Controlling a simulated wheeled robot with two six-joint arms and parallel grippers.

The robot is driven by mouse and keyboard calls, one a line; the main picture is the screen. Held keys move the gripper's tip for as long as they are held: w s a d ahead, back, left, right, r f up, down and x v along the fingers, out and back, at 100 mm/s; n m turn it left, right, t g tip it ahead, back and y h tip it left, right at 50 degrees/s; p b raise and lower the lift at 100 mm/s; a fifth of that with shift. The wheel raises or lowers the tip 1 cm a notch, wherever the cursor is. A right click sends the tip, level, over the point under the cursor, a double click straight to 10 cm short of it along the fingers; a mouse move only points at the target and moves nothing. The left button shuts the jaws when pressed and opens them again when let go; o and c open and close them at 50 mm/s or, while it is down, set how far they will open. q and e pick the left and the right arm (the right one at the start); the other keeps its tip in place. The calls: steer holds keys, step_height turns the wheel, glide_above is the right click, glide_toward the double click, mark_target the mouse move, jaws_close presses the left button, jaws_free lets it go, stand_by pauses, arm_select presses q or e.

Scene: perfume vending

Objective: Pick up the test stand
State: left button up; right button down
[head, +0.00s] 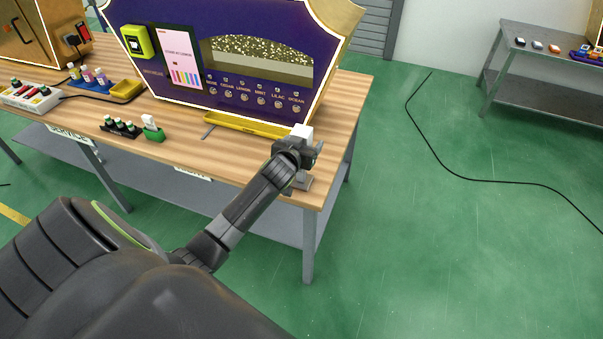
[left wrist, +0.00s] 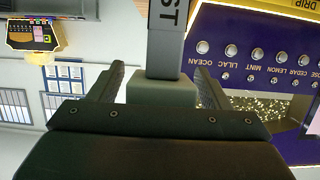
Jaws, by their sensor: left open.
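The test stand is at the right front corner of the wooden table. In the head view its white block (head: 303,131) and part of its grey base (head: 301,183) show around my left gripper (head: 308,151), which hides the rest. In the left wrist view, which is upside down, the stand is a dark grey post (left wrist: 167,45) with the letters "ST" and a pale block (left wrist: 162,92). My left gripper (left wrist: 158,88) is open, with one finger on each side of the pale block. Whether the fingers touch it I cannot tell. My right gripper is not in view.
The purple vending machine (head: 180,50) stands behind, with a yellow tray (head: 255,126) at its front. A green holder (head: 153,134) and a black rack of bottles (head: 121,129) are to the left on the wooden table (head: 205,157). Open floor lies right.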

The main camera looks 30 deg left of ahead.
arm_select(q)
jaws_close()
stand_by(0.5)
